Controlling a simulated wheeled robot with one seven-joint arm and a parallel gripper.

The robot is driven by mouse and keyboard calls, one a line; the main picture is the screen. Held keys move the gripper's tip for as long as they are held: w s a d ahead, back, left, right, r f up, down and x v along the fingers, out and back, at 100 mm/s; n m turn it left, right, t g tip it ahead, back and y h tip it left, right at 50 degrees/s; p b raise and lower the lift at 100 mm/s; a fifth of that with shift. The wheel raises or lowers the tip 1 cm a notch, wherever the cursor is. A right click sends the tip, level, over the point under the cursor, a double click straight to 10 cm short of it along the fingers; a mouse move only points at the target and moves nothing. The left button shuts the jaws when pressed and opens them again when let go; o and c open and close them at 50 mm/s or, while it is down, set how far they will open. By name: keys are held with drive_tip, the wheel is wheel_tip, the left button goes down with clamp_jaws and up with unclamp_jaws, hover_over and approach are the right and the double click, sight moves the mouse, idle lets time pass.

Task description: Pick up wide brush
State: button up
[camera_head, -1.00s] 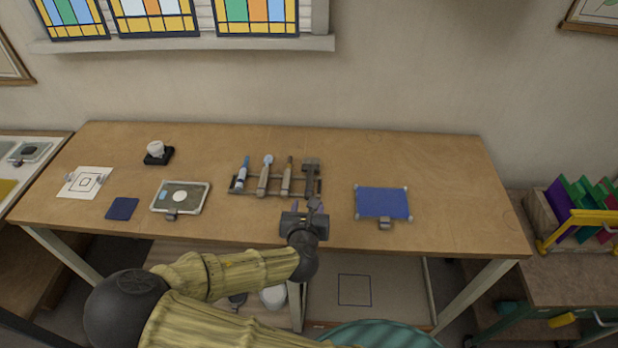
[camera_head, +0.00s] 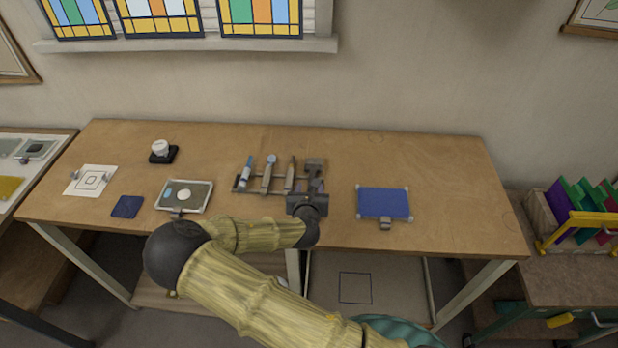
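A tool rack (camera_head: 277,190) stands on the workbench, left of the blue panel. Several tools lie in it, one with a blue end at the left and ones with brown handles in the middle. A wide dark tool head (camera_head: 315,166) shows at the rack's right end and looks like the wide brush; its lower part is hidden. My gripper (camera_head: 309,187) is right at this tool, over the rack's right end. Its fingers are small and partly covered by the wrist, so I cannot tell whether they touch or hold it.
A blue panel (camera_head: 384,203) lies right of my gripper. To the left are a tray with paint (camera_head: 201,197), a dark blue cloth (camera_head: 127,206), a white jar (camera_head: 160,147) on a black base and a marked paper (camera_head: 90,180). The bench's right end is clear.

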sight(312, 176)
drive_tip(key=x, duration=0.1)
drive_tip(key=p+x, duration=0.1)
drive_tip(key=x, duration=0.2)
drive_tip(key=shift+w+d+r+p, duration=0.1)
drive_tip(key=shift+d+p, duration=0.2)
drive_tip(key=shift+p, duration=0.05)
drive_tip(key=shift+w+a+f, duration=0.1)
drive_tip(key=shift+w+f, duration=0.2)
drive_tip(key=shift+w, duration=0.05)
drive_tip(key=shift+c, duration=0.4)
drive_tip(key=shift+w, duration=0.1)
clamp_jaws()
